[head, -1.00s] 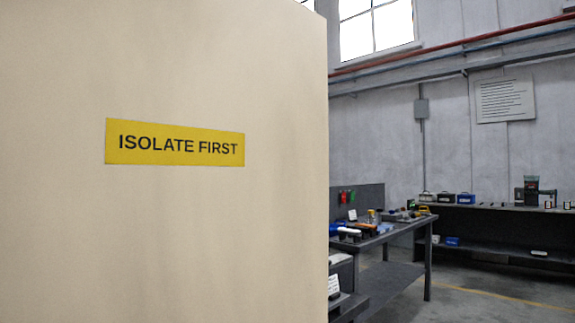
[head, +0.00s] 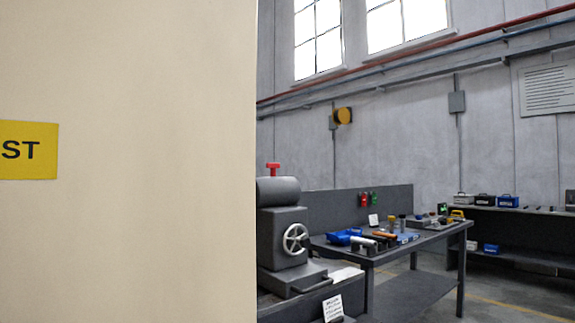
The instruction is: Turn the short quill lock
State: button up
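A grey machine (head: 283,240) shows in the head view, just past the edge of a large cream panel. It has a horizontal cylinder on top with a red handle or knob (head: 272,169) above it, and a light spoked handwheel (head: 295,238) on its front. The panel hides its left part. I cannot make out a short quill lock for certain; whether the red part is it, I cannot tell. My gripper is not in view.
The cream panel (head: 150,240) with a yellow sign (head: 28,150) fills the left half, close by. A dark workbench (head: 415,243) with blue bins and tools stands beyond the machine. Dark shelves (head: 520,212) line the right wall. Some floor is open at the lower right.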

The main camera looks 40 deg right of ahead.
aim_at(272, 167)
jog(key=l, duration=0.65)
jog(key=i+l, duration=0.1)
jog(key=l, duration=0.5)
